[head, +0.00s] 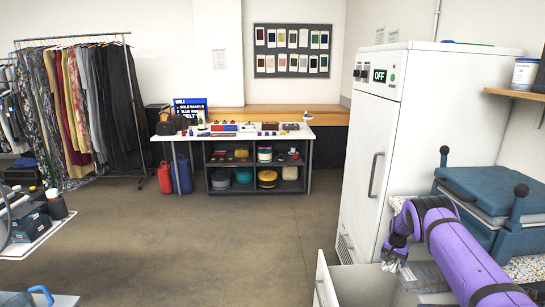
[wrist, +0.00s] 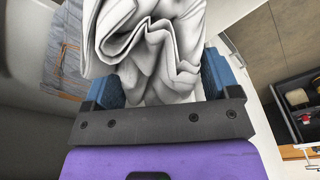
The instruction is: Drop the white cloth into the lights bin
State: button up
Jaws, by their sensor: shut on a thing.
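My gripper (wrist: 160,84) is shut on a folded white cloth (wrist: 150,40), which fills the space between the blue fingers in the wrist view. In the head view my gripper (head: 392,262) points down at the lower right, with a little of the white cloth showing at its tip. Below and left of it is an open white bin (head: 322,280) in front of the white cabinet. I cannot read a label on it, so I cannot tell whether it is the lights bin. The cloth appears above or near its right side.
Grey-blue folded fabric (wrist: 65,40) lies at the left of the wrist view. A tall white cabinet (head: 372,150) and a blue press (head: 480,190) stand close to my arm. A table with shelves (head: 240,135) and a clothes rack (head: 75,38) are farther back. The middle floor is clear.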

jog(key=shift+f, duration=1.8)
jog(key=o, duration=0.8)
jog(key=shift+c, duration=0.2)
jog(key=shift+r, duration=0.1)
jog(key=r, duration=0.7)
jog(key=s+r, duration=0.1)
jog(key=r, duration=0.2)
jog(key=shift+a+r, duration=0.25)
jog(key=shift+a, duration=0.15)
